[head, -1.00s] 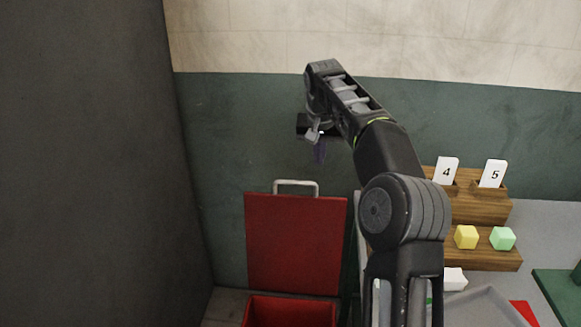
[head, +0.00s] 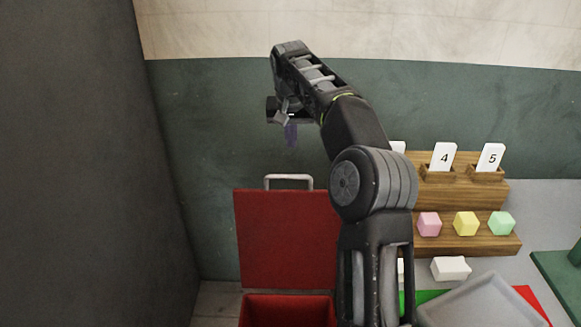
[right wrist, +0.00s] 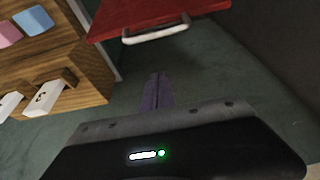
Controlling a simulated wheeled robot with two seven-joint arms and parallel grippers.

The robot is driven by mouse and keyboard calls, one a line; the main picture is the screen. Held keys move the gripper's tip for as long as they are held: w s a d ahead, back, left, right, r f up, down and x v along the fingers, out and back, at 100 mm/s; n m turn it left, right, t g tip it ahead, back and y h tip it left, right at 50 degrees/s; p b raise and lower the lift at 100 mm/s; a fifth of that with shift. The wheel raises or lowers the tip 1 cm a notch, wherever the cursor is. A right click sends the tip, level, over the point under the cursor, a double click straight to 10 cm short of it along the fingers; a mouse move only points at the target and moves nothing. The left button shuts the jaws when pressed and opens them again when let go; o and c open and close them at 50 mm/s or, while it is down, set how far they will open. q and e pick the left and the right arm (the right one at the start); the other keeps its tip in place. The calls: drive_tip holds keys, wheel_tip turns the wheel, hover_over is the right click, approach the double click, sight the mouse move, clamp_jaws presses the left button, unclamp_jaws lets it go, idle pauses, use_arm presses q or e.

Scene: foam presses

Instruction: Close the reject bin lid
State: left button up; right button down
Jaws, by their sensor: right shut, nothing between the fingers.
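The red reject bin (head: 290,311) stands on the floor at the bottom of the head view. Its red lid (head: 285,240) stands upright and open behind it, with a pale grey handle (head: 289,178) along its top edge. In the right wrist view the lid (right wrist: 150,14) and its handle (right wrist: 170,33) show at the top. My right gripper (head: 291,134) is shut and empty, above the handle and apart from it, with its purple fingers pointing down. The fingers (right wrist: 157,92) also show in the right wrist view. My left gripper is not in view.
A wooden rack (head: 470,243) with number cards and pink, yellow and green blocks stands to the right. A grey tray (head: 480,305) and a white block (head: 450,268) lie in front of it. A dark panel (head: 80,160) fills the left side.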

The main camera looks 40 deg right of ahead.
wheel_tip(320, 180, down, 8)
drive_tip(key=p, duration=0.1)
drive_tip(key=shift+s+a+f+p, duration=0.15)
drive_tip(key=shift+s+a+p, duration=0.15)
drive_tip(key=shift+s+a, duration=0.1)
idle(0.5)
